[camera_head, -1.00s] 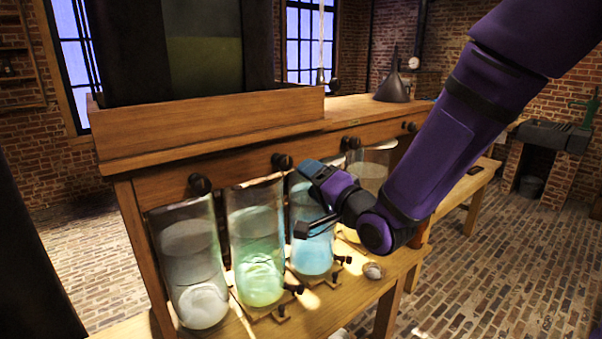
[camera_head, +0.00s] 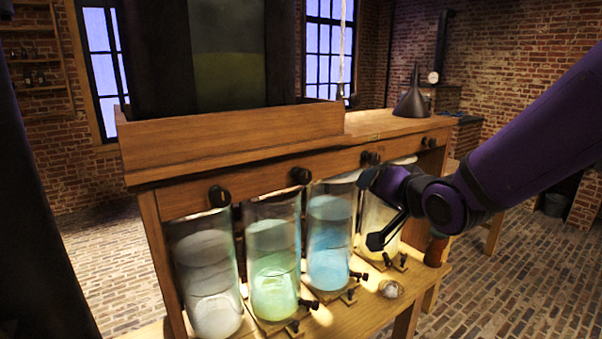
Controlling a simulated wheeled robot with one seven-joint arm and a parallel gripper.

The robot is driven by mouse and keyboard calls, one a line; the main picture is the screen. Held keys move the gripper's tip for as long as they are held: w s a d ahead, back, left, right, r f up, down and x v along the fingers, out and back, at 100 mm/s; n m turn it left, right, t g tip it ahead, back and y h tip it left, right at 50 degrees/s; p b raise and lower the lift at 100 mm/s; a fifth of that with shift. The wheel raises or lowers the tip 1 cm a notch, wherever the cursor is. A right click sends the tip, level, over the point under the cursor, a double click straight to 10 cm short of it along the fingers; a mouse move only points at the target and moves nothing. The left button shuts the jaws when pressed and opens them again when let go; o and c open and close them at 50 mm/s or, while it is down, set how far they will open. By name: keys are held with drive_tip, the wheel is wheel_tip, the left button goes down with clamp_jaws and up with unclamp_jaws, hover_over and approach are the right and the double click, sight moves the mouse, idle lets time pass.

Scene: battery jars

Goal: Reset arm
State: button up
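My gripper (camera_head: 370,212) is in front of the rightmost jar, with its dark fingers spread apart and nothing seen between them. My purple arm (camera_head: 535,135) reaches in from the right edge. A row of glass jars stands on the bench's lower shelf: a clear grey one (camera_head: 206,270), a green one (camera_head: 273,260), a blue one (camera_head: 329,240) and a pale yellowish one (camera_head: 378,222). My gripper hides part of the pale jar. I cannot tell whether the gripper touches it.
The wooden bench (camera_head: 230,145) has black knobs along its front, and a dark funnel (camera_head: 411,98) stands on top. Small taps (camera_head: 358,276) stick out before the jars. Brick floor (camera_head: 500,285) lies open at right.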

drive_tip(key=s+d+r+n+g+h, duration=0.1)
drive_tip(key=s+d+g, duration=0.1)
drive_tip(key=s+d, duration=0.3)
drive_tip(key=s+d+r+n+g+h, duration=0.1)
drive_tip(key=s+d, duration=0.4)
drive_tip(key=s, duration=0.6)
drive_tip(key=s+d+r+n+g+h, duration=0.1)
drive_tip(key=s+d+r+g+h, duration=0.1)
drive_tip(key=s, duration=0.6)
drive_tip(key=d+g+h, duration=0.1)
drive_tip(key=d+g, duration=0.1)
drive_tip(key=g, duration=0.1)
drive_tip(key=shift+d+n, duration=0.3)
drive_tip(key=shift+d, duration=0.1)
drive_tip(key=shift+r, duration=0.1)
drive_tip(key=shift+c, duration=0.2)
